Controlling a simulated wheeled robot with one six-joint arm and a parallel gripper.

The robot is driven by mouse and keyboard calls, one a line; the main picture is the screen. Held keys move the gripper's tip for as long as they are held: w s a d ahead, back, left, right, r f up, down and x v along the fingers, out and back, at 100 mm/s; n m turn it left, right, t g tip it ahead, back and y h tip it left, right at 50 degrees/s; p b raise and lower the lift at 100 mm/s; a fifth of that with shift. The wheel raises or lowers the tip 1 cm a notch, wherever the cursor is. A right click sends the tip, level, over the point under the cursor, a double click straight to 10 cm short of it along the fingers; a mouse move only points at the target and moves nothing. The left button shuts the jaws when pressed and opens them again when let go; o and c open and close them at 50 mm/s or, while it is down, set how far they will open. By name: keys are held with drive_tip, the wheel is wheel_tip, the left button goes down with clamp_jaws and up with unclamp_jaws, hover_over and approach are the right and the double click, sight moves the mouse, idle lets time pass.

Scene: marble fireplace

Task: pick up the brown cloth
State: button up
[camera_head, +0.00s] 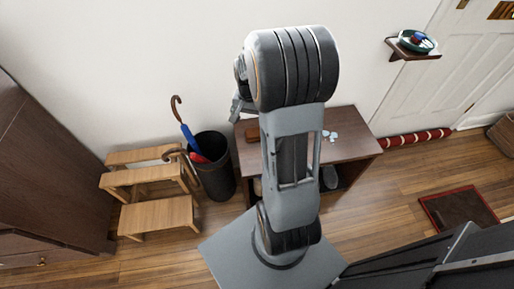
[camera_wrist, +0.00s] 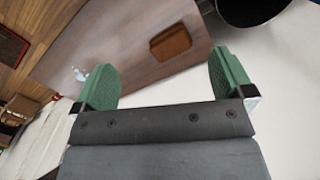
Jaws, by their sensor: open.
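A small brown folded thing, apparently the brown cloth (camera_head: 252,134), lies on the left part of the dark wooden table (camera_head: 349,149), partly hidden behind my arm in the head view. In the wrist view the brown cloth (camera_wrist: 170,42) lies flat on the table top (camera_wrist: 125,50), near the table's edge. My gripper (camera_wrist: 166,76) is open, with its two green fingers wide apart and nothing between them. The cloth shows beyond the fingertips, roughly centred between them, and is not touched. In the head view only a part of the gripper shows, left of my arm.
Small white pieces (camera_head: 331,136) lie on the table's right part. A black bin (camera_head: 214,180) with umbrellas stands left of the table, beside a wooden step stool (camera_head: 160,214). A wall shelf (camera_head: 414,54) holds a dish.

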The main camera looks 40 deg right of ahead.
drive_tip(key=w+d+f+m+b, duration=0.2)
drive_tip(key=w+d+f+m, duration=0.55)
drive_tip(key=m, duration=0.55)
drive_tip(key=shift+t, duration=0.3)
drive_tip(key=f+b, duration=0.1)
drive_tip(key=f, duration=0.1)
drive_tip(key=f+b, duration=0.1)
drive_tip(key=f, duration=0.5)
drive_tip(key=shift+s+d+f+b, duration=0.2)
drive_tip(key=shift+d+f+b, duration=0.05)
drive_tip(key=shift+d+b, duration=0.15)
drive_tip(key=shift+w+f+b, duration=0.1)
drive_tip(key=shift+f+b, duration=1.25)
drive_tip(key=shift+f, duration=1.65)
drive_tip(key=c, duration=1.1)
drive_tip(key=shift+r, duration=0.1)
